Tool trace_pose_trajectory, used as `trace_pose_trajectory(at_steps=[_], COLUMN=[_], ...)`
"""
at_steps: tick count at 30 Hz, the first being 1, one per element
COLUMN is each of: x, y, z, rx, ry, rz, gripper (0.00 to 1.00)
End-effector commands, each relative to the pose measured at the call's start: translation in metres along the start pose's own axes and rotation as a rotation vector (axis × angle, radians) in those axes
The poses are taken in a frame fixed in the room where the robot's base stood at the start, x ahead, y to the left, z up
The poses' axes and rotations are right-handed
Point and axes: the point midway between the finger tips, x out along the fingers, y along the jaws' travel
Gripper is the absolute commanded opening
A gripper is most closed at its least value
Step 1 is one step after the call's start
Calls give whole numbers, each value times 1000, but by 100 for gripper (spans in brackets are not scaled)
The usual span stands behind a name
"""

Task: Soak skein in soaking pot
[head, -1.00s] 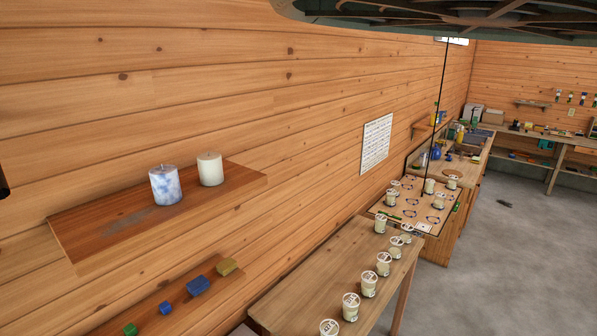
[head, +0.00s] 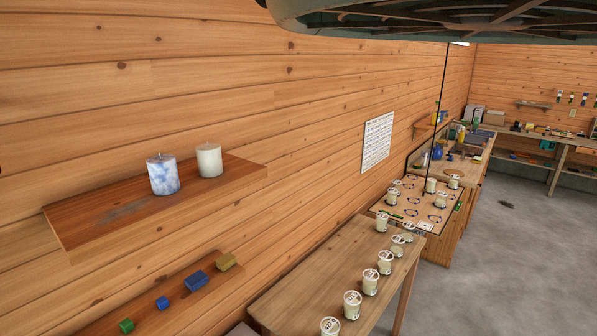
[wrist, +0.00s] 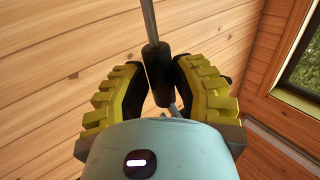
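In the wrist view my gripper (wrist: 159,72), with yellow ribbed fingers and dark pads, is closed around a black handle (wrist: 159,85). A thin grey metal rod (wrist: 148,18) runs up from this handle out of the frame. The rod's far end is not in view. My gripper does not show clearly in the head view. I cannot make out a skein or a soaking pot in either view.
A wall shelf (head: 215,188) holds a marbled candle (head: 163,175) and a cream candle (head: 209,160). A lower shelf (head: 180,297) holds small coloured blocks. A wooden table (head: 330,265) bears several labelled cups. Cluttered counters stand beyond.

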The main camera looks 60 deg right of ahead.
Motion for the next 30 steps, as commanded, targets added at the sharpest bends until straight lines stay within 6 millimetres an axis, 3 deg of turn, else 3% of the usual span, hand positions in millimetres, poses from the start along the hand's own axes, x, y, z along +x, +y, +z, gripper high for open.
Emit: trace_pose_trajectory(at_steps=[6, 14, 30], x=[0, -1, -1], y=[-1, -2, -2], z=[0, -2, -24], rx=[0, 0, 1], ry=[0, 0, 1], rz=[-3, -3, -4], gripper=[1, 0, 0])
